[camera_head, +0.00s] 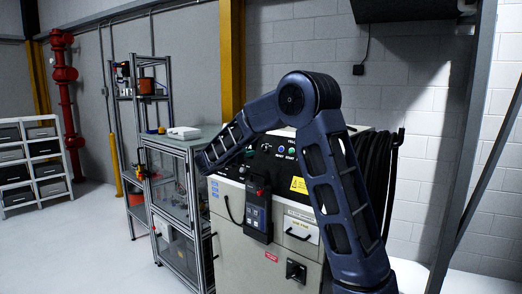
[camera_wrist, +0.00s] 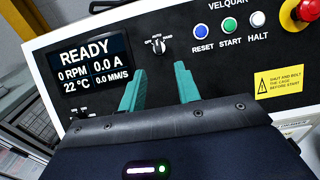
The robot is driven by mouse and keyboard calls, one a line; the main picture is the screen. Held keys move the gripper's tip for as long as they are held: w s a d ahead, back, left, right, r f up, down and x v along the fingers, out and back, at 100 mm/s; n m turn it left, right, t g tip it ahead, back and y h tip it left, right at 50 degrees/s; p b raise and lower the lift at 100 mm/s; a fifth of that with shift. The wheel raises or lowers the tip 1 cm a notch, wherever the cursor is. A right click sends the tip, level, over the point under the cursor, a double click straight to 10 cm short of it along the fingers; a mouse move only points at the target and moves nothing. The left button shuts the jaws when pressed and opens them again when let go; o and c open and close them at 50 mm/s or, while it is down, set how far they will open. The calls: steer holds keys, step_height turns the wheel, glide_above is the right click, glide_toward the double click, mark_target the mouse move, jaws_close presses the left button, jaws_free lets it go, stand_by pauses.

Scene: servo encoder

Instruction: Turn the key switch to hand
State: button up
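The display (camera_wrist: 94,62) reads READY, 0 RPM. Right of the switch are blue, green and white buttons (camera_wrist: 230,24) and a red emergency stop (camera_wrist: 302,10). A pendant (camera_head: 258,210) hangs on the cabinet front (camera_head: 232,256). A framed glass enclosure (camera_head: 170,180) stands close left.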

mark_target(264, 148)
steer(key=x, duration=1)
steer(key=shift+w+d, duration=0.1)
steer(key=shift+w, duration=0.25)
steer(key=shift+c, duration=0.2)
steer(key=c, duration=0.7)
